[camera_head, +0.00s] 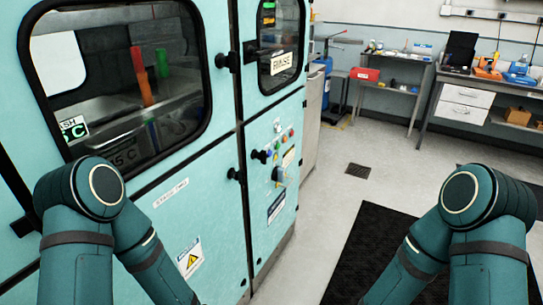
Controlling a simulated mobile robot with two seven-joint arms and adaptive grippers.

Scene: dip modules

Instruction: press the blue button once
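A small control panel with several coloured buttons is on the pale teal machine (215,190), right of its large window. Red, green and yellow spots show there, and a small blue button (276,155) seems to sit low among them; at this size I cannot be sure of its outline. My two arms come in at the bottom left and bottom right. Both grippers are out of the picture, and nothing of mine touches the panel.
The machine has black door handles (223,62) standing out from its front. A dark mat (375,250) lies on the floor to the right. The light floor between machine and mat is clear. Benches with a red box (365,74) and drawers (465,105) stand at the back.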

